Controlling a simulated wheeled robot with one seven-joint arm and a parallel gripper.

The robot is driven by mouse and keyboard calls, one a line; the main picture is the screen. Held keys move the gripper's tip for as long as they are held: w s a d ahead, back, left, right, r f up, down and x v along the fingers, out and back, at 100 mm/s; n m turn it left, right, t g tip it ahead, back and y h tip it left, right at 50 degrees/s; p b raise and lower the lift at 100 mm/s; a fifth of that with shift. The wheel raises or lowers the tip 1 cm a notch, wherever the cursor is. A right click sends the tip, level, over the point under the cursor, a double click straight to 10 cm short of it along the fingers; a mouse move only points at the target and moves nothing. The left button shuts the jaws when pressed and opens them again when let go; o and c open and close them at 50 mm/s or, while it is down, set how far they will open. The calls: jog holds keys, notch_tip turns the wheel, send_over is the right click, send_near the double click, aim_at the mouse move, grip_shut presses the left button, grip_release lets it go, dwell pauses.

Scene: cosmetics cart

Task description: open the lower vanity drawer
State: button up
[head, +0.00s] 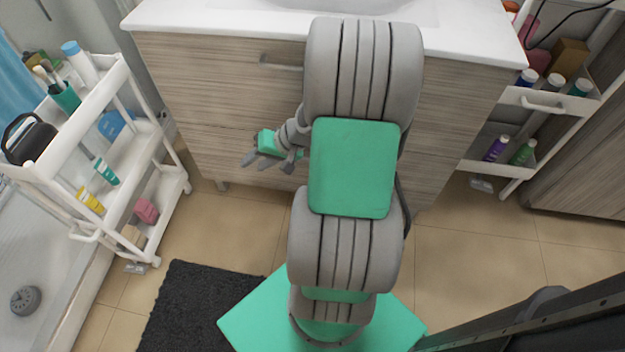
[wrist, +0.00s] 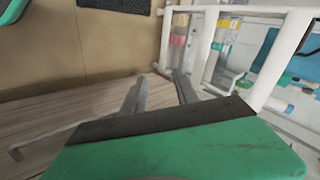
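The vanity (head: 215,85) has a wood-grain front under a white top in the head view. Its lower drawer (head: 215,150) appears shut, flush below a horizontal seam. No lower handle shows in the head view; my arm and gripper cover part of that front. My gripper (head: 266,165) is in front of the lower drawer, pointing left and down. In the wrist view my gripper (wrist: 160,78) has its two fingers apart with nothing between them. A thin grey bar handle (wrist: 50,137) shows there on the wood front, left of the fingers and apart from them.
The upper drawer has a bar handle (head: 282,64). A white cart (head: 75,150) with bottles and boxes stands at the left, and fills the right of the wrist view. A dark mat (head: 200,305) lies on the tiled floor. Another white cart (head: 545,100) stands at the right.

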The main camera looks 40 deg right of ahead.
jog(key=s+d+f+m+t+h+b, duration=0.1)
jog(key=s+d+f+m+t+b, duration=0.1)
jog(key=d+f+m+t+b, duration=0.8)
jog(key=s+d+f+m+h+b, duration=0.2)
jog(key=s+d+f+m+h, duration=0.3)
jog(key=d+f, duration=0.4)
jog(key=shift+n+h, duration=0.4)
jog(key=shift+h, duration=0.1)
jog(key=w, duration=0.2)
jog(key=w+d+b, duration=0.1)
jog(key=w, duration=0.4)
jog(key=shift+w+d+r+b, duration=0.2)
jog(key=shift+w+d+b, duration=0.15)
jog(key=shift+d+b, duration=0.05)
jog(key=shift+c, duration=0.5)
grip_shut()
